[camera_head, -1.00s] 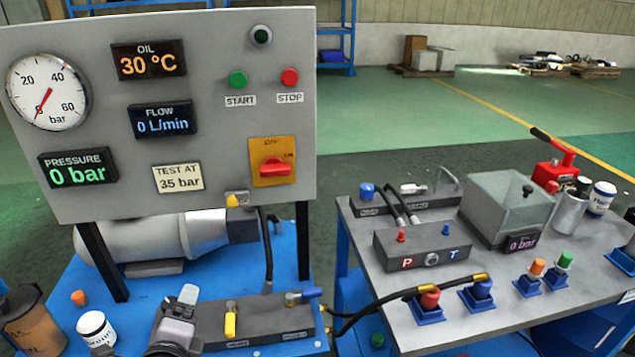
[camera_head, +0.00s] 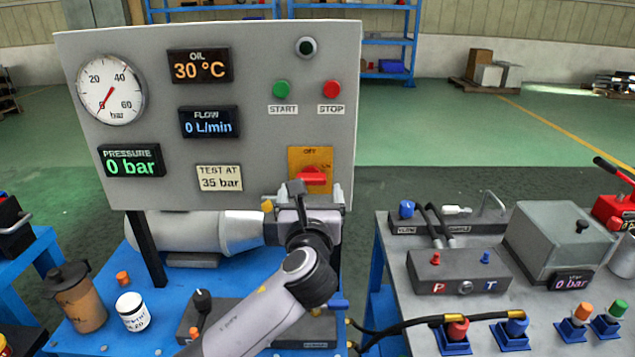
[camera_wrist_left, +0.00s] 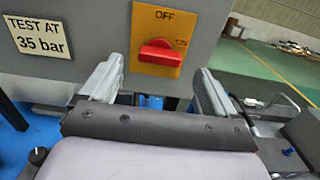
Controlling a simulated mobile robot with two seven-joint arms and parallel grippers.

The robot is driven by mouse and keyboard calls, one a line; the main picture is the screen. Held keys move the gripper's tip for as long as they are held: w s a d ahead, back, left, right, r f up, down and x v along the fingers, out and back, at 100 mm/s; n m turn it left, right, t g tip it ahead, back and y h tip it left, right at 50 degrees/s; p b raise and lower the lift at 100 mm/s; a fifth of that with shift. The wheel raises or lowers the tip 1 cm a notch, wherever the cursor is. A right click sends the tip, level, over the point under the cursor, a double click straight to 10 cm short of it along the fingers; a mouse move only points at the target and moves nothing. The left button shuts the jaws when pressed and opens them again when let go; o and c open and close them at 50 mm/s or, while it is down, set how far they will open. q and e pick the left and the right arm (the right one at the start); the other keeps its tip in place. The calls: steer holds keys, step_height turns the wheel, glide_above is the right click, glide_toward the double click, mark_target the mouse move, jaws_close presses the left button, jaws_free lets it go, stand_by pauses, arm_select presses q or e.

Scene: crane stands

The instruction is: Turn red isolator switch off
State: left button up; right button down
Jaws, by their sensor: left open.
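The red isolator switch (camera_head: 313,176) is a red handle on a yellow plate at the lower right of the grey control panel. Its handle lies roughly horizontal, toward the ON mark at its right; OFF is printed above. In the left wrist view the red switch (camera_wrist_left: 160,54) is straight ahead, between and beyond the fingers. My left gripper (camera_head: 309,190) is just below and in front of the switch, partly hidden by its own wrist. In the left wrist view the gripper (camera_wrist_left: 155,85) is open and empty, its fingers apart on either side of the switch. My right gripper is not in view.
The grey panel (camera_head: 240,95) carries a pressure gauge, displays reading 0 bar, 0 L/min and 30 °C, and the START (camera_head: 281,90) and STOP (camera_head: 332,89) buttons. A brown container (camera_head: 78,298) and white jar (camera_head: 132,312) stand on the blue bench. A grey bench with hoses is at right.

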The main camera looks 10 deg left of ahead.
mark_target(311, 181)
arm_select(q)
steer(key=shift+x, duration=2.55)
steer(key=shift+d, duration=0.1)
steer(key=c, duration=1.1)
